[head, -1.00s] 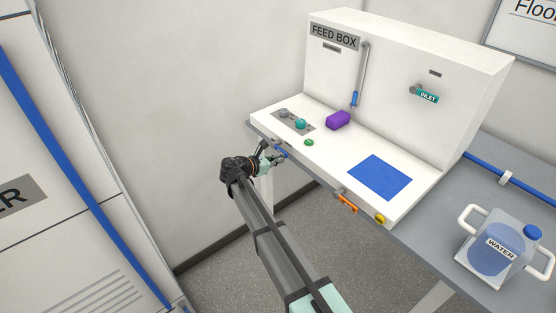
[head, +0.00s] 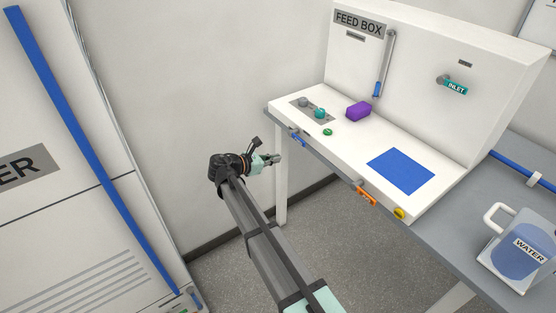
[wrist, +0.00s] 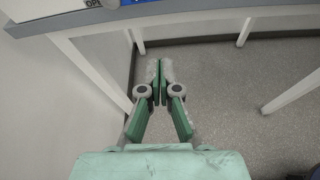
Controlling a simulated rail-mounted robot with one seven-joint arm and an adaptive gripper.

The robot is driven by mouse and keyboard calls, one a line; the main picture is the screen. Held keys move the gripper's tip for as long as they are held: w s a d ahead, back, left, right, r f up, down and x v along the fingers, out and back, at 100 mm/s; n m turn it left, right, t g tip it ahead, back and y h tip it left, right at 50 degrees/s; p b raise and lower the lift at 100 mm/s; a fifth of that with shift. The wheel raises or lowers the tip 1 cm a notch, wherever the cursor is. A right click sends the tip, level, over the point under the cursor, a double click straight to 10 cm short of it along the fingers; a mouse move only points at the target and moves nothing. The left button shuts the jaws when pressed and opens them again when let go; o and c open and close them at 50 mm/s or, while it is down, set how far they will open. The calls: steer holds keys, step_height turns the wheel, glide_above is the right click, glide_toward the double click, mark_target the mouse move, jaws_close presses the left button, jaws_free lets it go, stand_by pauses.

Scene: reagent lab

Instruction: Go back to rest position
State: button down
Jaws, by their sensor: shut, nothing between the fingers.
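My gripper (head: 275,160) is at the end of my outstretched arm, in front of the near left edge of the white bench (head: 345,155). It is below the bench top and apart from it. In the wrist view my gripper (wrist: 160,82) points at the floor under the bench, its two green fingers closed together with nothing between them.
The feed box (head: 430,75) stands behind the bench top, which bears a purple block (head: 358,111) and a blue mat (head: 400,171). A water jug (head: 515,250) stands at right. Open floor (head: 240,270) lies below.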

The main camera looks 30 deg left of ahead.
stand_by(0.4)
steer(key=s+d+f+m+g, duration=0.4)
steer(key=s+d+f+m, duration=0.15)
steer(key=d+f, duration=0.5)
steer(key=s+d+f+m+g+y, duration=0.1)
steer(key=s+d+f+m+g, duration=0.3)
steer(key=d+f+m, duration=0.5)
steer(key=s+d+f+m+g, duration=0.4)
steer(key=d+f, duration=0.7)
steer(key=d, duration=0.3)
steer(key=s+d+f+m+g+y, duration=0.1)
steer(key=s+d+f+m+g, duration=0.1)
steer(key=s+d, duration=0.6)
steer(key=s+d+f+m+g+y, duration=0.2)
steer(key=s+d+m, duration=0.4)
steer(key=s+d, duration=0.3)
steer(key=s+d+f+m+g+y, duration=0.1)
steer(key=s+d+f+m+g, duration=0.3)
steer(key=s+d, duration=0.5)
steer(key=s+f, duration=0.1)
steer(key=s, duration=0.1)
steer(key=shift+s, duration=0.3)
